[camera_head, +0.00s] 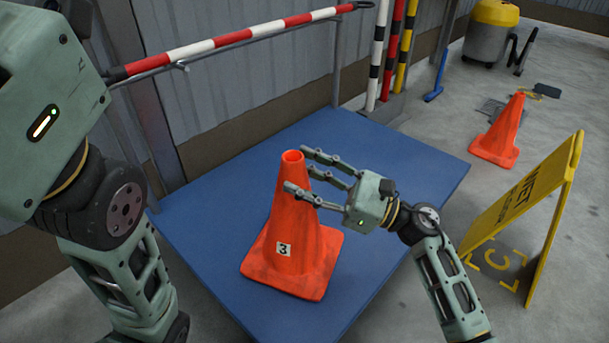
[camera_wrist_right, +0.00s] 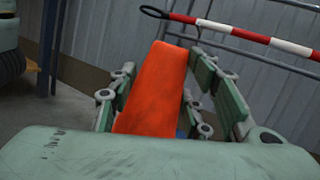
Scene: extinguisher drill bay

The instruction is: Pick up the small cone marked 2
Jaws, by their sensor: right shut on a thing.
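A small orange cone (camera_head: 312,255) stands upright on the blue table top, on a square base. The mark on its label looks like a 3, not a 2. My right gripper (camera_head: 297,170) comes from the right and is shut on this cone's upper part, just below its open top. In the right wrist view the orange cone (camera_wrist_right: 152,88) lies between the fingers.
The blue table (camera_head: 400,165) is otherwise bare. A second orange cone (camera_head: 501,130) stands on the floor at right. A yellow wet-floor sign (camera_head: 530,210) stands near the table's right edge. A red-and-white pole (camera_head: 230,40) runs behind.

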